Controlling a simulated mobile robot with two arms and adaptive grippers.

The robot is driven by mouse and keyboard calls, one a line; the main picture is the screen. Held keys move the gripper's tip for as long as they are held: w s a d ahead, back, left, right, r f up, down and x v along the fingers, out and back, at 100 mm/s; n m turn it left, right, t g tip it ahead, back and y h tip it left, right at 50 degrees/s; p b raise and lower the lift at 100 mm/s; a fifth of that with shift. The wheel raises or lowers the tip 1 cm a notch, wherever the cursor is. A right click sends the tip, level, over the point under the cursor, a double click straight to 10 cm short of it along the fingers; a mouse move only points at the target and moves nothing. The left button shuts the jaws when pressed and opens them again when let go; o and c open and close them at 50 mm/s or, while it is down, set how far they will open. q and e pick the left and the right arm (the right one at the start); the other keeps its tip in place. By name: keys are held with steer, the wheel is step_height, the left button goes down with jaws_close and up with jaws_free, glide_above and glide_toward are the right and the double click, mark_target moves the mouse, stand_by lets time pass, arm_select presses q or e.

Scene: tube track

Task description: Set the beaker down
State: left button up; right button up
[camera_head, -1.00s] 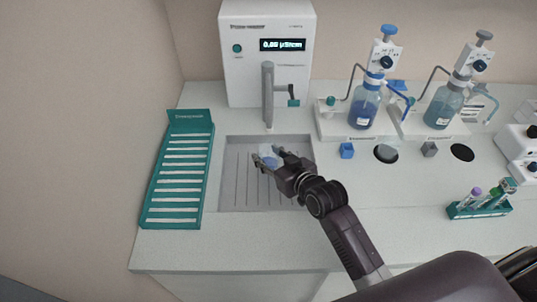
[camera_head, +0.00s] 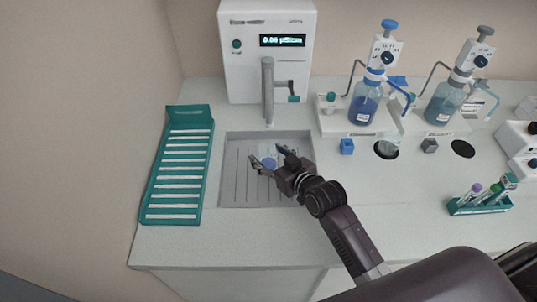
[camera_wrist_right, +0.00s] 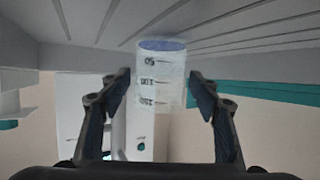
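The beaker (camera_wrist_right: 160,80) is clear with graduation marks and a little blue at its base. In the head view the beaker (camera_head: 268,161) stands in the grey recessed tray (camera_head: 232,195) below the dispenser spout. My right gripper (camera_head: 267,157) is around it, one finger on each side. In the wrist view the fingers of the right gripper (camera_wrist_right: 158,88) are spread, with a visible gap on the left and hardly any on the right. The wrist picture shows the beaker upside down. My left gripper is out of view.
A white water dispenser (camera_head: 268,75) with a display stands behind the tray. A green rack (camera_head: 178,170) is at its left. Bottle dispensers (camera_head: 365,105) stand at back right, and a tube rack (camera_head: 480,204) at right. The front counter is clear.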

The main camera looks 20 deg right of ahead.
steer(key=shift+r, duration=0.35)
steer(key=b+v, duration=0.1)
steer(key=v, duration=1.1)
steer(key=shift+r, duration=0.3)
